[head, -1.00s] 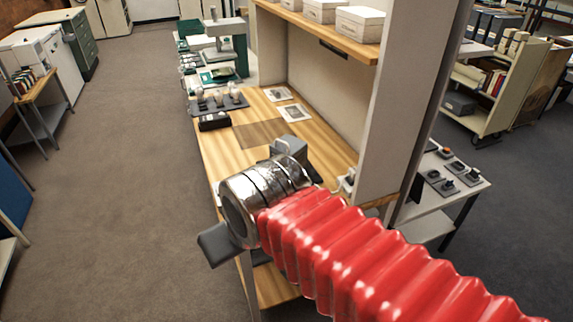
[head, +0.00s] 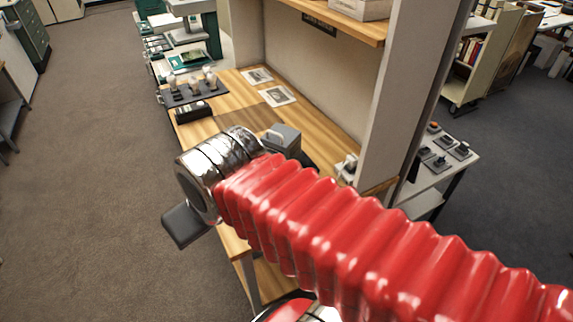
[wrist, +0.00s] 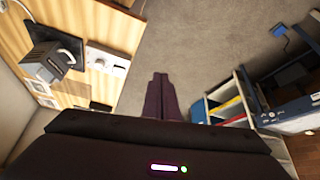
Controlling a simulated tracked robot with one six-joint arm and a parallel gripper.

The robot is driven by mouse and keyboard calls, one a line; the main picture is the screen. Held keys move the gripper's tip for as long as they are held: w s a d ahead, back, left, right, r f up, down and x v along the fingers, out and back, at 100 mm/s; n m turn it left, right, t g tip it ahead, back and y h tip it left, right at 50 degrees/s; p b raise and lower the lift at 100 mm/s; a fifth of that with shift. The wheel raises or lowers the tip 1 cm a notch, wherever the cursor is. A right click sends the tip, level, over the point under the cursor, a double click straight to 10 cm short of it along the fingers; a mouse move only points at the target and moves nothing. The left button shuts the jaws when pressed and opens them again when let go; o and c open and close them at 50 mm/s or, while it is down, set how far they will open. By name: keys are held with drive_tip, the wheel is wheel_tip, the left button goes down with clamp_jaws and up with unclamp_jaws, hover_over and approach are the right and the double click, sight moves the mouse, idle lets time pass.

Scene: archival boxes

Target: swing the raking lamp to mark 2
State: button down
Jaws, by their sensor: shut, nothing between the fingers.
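The likely raking lamp is a grey box-shaped head (head: 283,138) on the wooden bench, just beyond my red arm sleeve in the head view. In the wrist view the grey head (wrist: 45,62) sits by a black plate at the left. A white panel (wrist: 107,60) with small details lies beside it; I cannot read any mark numbers. My gripper (wrist: 161,76) shows in the wrist view as two dark fingers held together and empty. It points over the floor, to the right of the bench edge and apart from the lamp.
The wooden bench (head: 231,92) carries a dark rack of bulbs (head: 192,93), a black box (head: 194,112) and two picture cards. A pale upright post (head: 400,90) rises at its right. In the wrist view a shelf unit (wrist: 228,108) stands right; carpet between is clear.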

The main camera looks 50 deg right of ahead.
drive_tip(key=w+d+f+m+y, duration=0.1)
drive_tip(key=w+d+f+m, duration=0.3)
drive_tip(key=d+m, duration=0.45)
drive_tip(key=w+d+f+m+y, duration=0.1)
drive_tip(key=w+d+m, duration=0.5)
drive_tip(key=d+m, duration=0.3)
drive_tip(key=s+d+f+m+t, duration=0.1)
drive_tip(key=d+f+m, duration=0.3)
drive_tip(key=d+m, duration=0.4)
drive_tip(key=s+d+f+m+t, duration=0.1)
drive_tip(key=d+f+m, duration=0.3)
drive_tip(key=d+m, duration=0.4)
drive_tip(key=d, duration=0.4)
drive_tip(key=shift+s+d, duration=0.15)
drive_tip(key=shift+s, duration=0.05)
drive_tip(key=shift+w, duration=0.1)
